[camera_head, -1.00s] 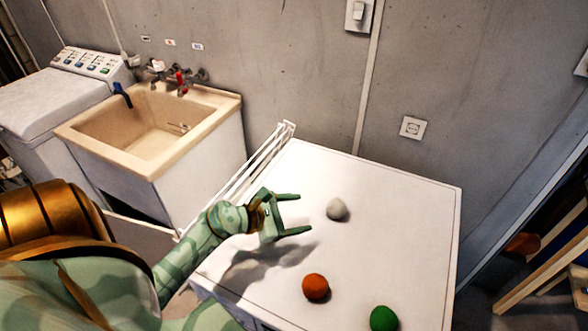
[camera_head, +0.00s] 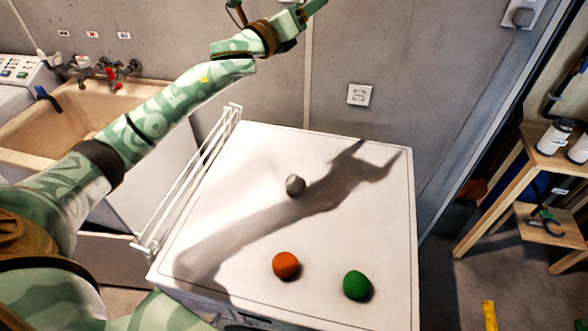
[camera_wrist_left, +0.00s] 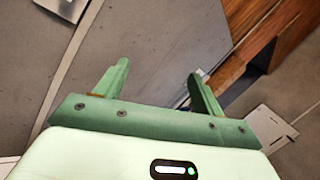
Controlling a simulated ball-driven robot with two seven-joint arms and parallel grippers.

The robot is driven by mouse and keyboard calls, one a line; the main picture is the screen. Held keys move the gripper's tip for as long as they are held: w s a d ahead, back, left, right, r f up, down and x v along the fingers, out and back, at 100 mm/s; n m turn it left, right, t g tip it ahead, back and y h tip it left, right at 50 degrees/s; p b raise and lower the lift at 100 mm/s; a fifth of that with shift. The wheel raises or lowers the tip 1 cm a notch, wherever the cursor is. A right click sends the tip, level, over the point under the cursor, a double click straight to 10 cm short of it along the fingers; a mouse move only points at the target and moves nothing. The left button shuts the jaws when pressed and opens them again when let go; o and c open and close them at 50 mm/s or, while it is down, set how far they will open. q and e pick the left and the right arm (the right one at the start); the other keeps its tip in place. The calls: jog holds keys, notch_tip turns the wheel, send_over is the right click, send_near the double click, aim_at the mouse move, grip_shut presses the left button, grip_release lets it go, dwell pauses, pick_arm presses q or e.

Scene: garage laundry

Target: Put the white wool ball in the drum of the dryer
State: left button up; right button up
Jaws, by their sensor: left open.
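The white wool ball (camera_head: 295,185) lies on the white top of the dryer (camera_head: 385,235), in the shadow of my left arm, so it looks grey. My left gripper (camera_head: 306,10) is raised high above and behind the ball, partly cut off by the top edge of the head view. In the left wrist view its two green fingers (camera_wrist_left: 160,72) are apart with nothing between them. Only a sliver of the dryer's front shows at the bottom of the head view; its drum is hidden. My right gripper is not in view.
An orange ball (camera_head: 286,265) and a green ball (camera_head: 357,285) lie nearer on the same top. A white rack (camera_head: 190,185) runs along its left side, beside a sink (camera_head: 50,125). A wooden shelf (camera_head: 525,215) stands at the right. The wall is close behind.

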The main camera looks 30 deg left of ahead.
pick_arm(q)
notch_tip(320, 180, down, 7)
jog(key=a+n+g+y, duration=0.2)
jog(key=a+n+g, duration=0.1)
jog(key=n+g, duration=0.15)
jog(key=m+g+b, duration=0.2)
jog(key=g+b, duration=0.2)
jog(key=g, duration=1)
send_over(292, 179)
jog(key=s+a, duration=0.1)
jog(key=shift+t+h, duration=0.25)
jog(key=shift+h, duration=0.15)
notch_tip(292, 179, down, 27)
jog(key=shift+s+r, duration=0.1)
jog(key=shift+s, duration=0.05)
jog(key=x, duration=0.1)
jog(key=b+x, duration=0.1)
jog(key=x, duration=0.1)
jog(key=b+x, duration=0.1)
jog(key=x, duration=0.1)
jog(key=shift+w+a+f, duration=0.25)
jog(key=shift+w+f, duration=0.05)
jog(key=shift+w, duration=0.05)
jog(key=shift+r, duration=0.1)
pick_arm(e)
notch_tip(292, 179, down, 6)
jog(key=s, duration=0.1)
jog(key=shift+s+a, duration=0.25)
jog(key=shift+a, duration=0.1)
